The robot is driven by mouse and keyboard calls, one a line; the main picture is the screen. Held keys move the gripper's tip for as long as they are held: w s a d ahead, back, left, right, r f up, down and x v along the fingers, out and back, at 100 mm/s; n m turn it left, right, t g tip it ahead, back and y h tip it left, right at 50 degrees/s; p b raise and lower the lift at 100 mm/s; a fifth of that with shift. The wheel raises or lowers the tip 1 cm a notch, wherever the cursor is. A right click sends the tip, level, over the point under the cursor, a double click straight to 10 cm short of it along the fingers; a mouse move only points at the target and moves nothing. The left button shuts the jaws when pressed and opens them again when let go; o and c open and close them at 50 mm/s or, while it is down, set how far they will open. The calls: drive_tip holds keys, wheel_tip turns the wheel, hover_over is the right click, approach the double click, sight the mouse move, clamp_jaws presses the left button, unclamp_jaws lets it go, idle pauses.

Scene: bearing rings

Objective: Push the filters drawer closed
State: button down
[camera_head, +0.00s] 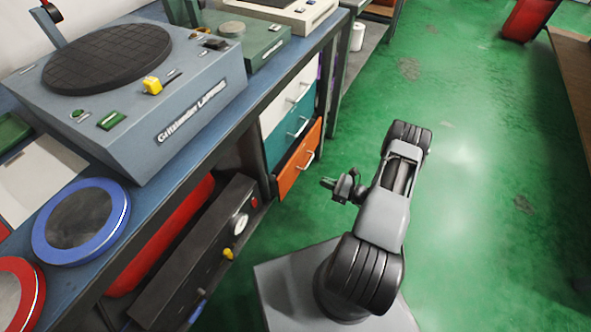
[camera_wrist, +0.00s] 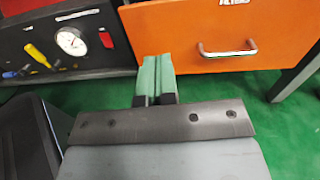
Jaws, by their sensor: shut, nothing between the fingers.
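The orange filters drawer (camera_head: 291,173) is the lowest drawer of the stack under the bench. Its front appears to stand out a little past the teal drawer above it. In the wrist view the orange front (camera_wrist: 180,30) fills the upper right, with a partly cut-off label and a silver handle (camera_wrist: 228,51). My gripper (camera_head: 327,183) is in front of the drawer, over the green floor. In the wrist view my gripper (camera_wrist: 156,62) is shut and empty, its green fingertips near the lower left part of the orange front. I cannot tell whether they touch it.
A teal drawer (camera_head: 283,135) and a white drawer (camera_head: 281,107) are above. Left of the drawers is a black unit (camera_head: 190,265) with a gauge and yellow knob. A grey grinder (camera_head: 150,110) stands on the bench. Green floor to the right is open.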

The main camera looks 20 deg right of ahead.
drive_tip(key=b, duration=0.4)
approach(289, 168)
drive_tip(key=shift+m+t+h, duration=0.3)
drive_tip(key=shift+m+t, duration=0.1)
drive_tip(key=x, duration=0.7)
drive_tip(key=shift+w+a+f, duration=0.15)
drive_tip(key=shift+a, duration=0.15)
